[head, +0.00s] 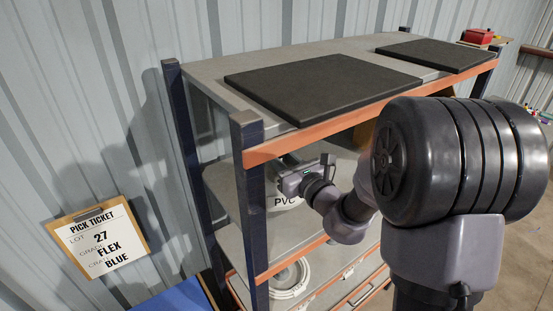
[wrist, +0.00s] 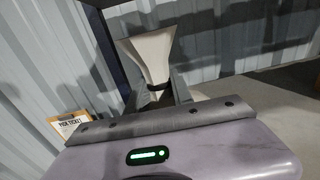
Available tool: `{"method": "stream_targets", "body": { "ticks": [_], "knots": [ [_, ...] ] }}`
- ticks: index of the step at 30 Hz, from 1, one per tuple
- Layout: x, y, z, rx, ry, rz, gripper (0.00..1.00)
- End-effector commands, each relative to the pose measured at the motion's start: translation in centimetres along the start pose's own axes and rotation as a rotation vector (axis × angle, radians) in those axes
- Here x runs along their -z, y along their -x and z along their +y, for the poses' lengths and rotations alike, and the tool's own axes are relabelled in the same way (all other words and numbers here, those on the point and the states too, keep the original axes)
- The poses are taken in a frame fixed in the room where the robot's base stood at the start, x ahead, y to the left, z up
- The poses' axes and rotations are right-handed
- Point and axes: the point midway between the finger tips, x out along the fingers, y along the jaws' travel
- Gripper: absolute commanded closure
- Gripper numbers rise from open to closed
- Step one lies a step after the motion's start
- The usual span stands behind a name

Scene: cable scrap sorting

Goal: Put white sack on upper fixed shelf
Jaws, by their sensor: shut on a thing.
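The white sack (head: 284,203), with black "PVC" lettering, is in the bay under the top board of the shelf rack (head: 330,50). My gripper (head: 308,177) is at the sack, inside that bay below the orange front beam. In the wrist view, the flared pale top of the sack (wrist: 150,53) rises above my gripper (wrist: 158,94), which is shut on its gathered neck. My gripper and arm hide part of the sack in the head view. I cannot tell whether its bottom touches the middle board (head: 228,190).
Two black mats (head: 322,84) (head: 436,54) lie on the rack's top board. Dark blue posts (head: 250,215) and the orange beam (head: 330,116) bound the bay. A white coil (head: 290,279) lies lower down. A pick ticket clipboard (head: 98,238) is at left. A red box (head: 478,36) stands behind.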

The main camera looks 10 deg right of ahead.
Motion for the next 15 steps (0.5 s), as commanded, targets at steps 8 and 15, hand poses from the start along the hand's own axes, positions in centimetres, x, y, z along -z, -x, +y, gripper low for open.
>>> {"method": "stream_targets", "body": {
  "ticks": [8,15],
  "knots": [
    [3.2,0.0,0.0,0.0,0.0,-0.002,1.0],
    [3.3,0.0,0.0,0.0,0.001,-0.002,1.0]
  ]
}}
